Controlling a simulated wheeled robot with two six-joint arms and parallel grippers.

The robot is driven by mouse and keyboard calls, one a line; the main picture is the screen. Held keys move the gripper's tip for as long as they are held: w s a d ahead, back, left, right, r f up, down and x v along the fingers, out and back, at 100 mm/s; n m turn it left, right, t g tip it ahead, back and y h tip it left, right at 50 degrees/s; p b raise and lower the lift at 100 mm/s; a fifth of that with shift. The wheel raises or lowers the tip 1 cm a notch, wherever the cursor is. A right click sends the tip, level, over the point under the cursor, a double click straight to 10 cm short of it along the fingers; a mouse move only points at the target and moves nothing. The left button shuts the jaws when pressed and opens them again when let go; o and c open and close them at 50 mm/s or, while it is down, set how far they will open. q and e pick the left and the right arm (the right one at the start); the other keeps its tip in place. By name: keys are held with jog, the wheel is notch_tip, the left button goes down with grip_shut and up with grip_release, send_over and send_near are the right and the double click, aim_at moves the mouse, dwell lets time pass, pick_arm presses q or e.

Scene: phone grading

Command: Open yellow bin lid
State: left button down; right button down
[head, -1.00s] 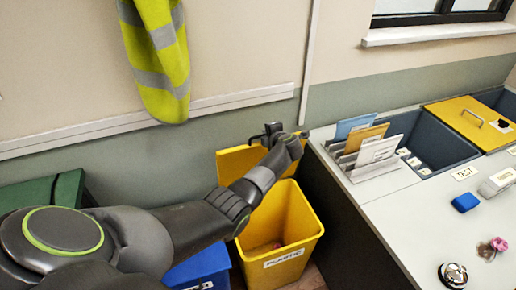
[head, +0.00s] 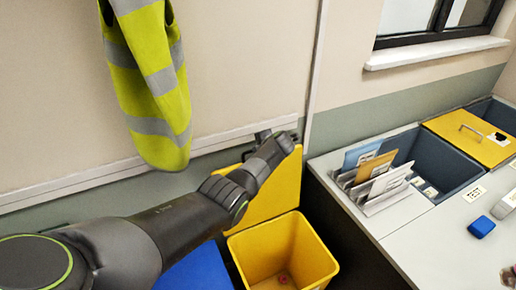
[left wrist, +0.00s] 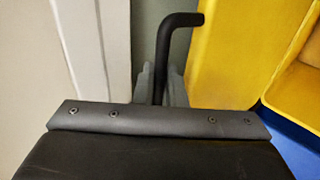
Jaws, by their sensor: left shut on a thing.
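The yellow bin (head: 240,254) stands on the floor by the wall, its top open. Its yellow lid (head: 284,190) stands raised steeply at the back of the bin, partly hidden by my arm; it also shows in the left wrist view (left wrist: 225,60). A dark bent handle (left wrist: 181,20) sticks up beside the lid in the left wrist view. My left gripper (head: 268,138) is at the lid's top edge near the wall. Its fingers (left wrist: 165,88) are shut on the handle. A small reddish thing (head: 283,279) lies inside the bin.
A blue bin (head: 200,270) stands left of the yellow one, partly under my arm. A yellow hi-vis vest (head: 155,85) hangs on the wall above. The grey worktop (head: 425,235) with a file rack (head: 375,185) stands to the right.

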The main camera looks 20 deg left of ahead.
pick_arm(q)
jog(key=shift+s+f, duration=0.2)
jog(key=shift+f, duration=0.05)
jog(key=c, duration=1.6)
grip_release()
jog(key=shift+o, duration=0.2)
jog(key=shift+s+d+r+p, duration=0.2)
jog(key=shift+d+r+p, duration=0.25)
jog(key=shift+r, duration=0.1)
jog(key=v, duration=1.6)
jog(key=shift+r+b, duration=0.2)
jog(key=shift+b, duration=0.15)
